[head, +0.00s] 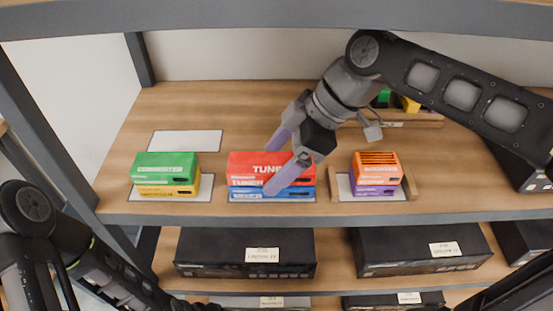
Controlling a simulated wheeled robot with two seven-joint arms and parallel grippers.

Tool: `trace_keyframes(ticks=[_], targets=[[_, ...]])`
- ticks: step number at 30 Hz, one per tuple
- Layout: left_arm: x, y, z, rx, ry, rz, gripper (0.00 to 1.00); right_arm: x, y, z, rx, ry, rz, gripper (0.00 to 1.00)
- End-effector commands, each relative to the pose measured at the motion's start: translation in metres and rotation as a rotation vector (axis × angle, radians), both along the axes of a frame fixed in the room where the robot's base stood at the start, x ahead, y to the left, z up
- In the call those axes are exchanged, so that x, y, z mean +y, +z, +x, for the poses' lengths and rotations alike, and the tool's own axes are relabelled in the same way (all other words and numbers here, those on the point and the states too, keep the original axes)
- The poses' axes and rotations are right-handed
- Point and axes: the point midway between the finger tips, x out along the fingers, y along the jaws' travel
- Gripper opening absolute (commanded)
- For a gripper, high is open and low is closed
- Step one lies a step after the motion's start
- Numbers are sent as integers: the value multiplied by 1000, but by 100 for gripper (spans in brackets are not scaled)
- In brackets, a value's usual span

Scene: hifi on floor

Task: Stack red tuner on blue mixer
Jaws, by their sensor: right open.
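The red tuner (242,163) lies flat on top of the blue mixer (247,194), at the middle of the upper shelf. Their edges look roughly lined up. The blue mixer rests on a white mat (233,199). My right gripper (268,170) is open, with one lavender finger at the far side of the red tuner and the other in front of its near side. The near finger covers part of both boxes' fronts. I cannot tell whether the fingers touch the tuner. My left arm is at the lower left, and its gripper is not in view.
A green box (165,167) sits on a yellow box (170,191) at the left. An orange box (377,167) sits on a purple box (375,190) in a wooden tray (410,188) at the right. An empty white mat (186,141) lies behind. Black units (245,250) fill the lower shelf.

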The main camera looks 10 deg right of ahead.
Motion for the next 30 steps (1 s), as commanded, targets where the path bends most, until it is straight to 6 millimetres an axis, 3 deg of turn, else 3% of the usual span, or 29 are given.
trace_keyframes(ticks=[8, 14, 22, 24, 30], targets=[[0, 1, 0, 0, 0, 0, 76, -7, 11, -1, -1, -2, 1, 76], [0, 3, 0, 0, 0, 0, 76, -25, 40, -5, -3, -4, 3, 76], [0, 2, 0, 0, 0, 0, 76, -88, 43, -22, -1, -6, 4, 76], [0, 23, 0, 0, 1, 0, 76, -104, 51, -26, 3, -7, 2, 76], [0, 41, 0, 1, 2, -1, 76, -134, 47, -34, 2, -3, 0, 76]])
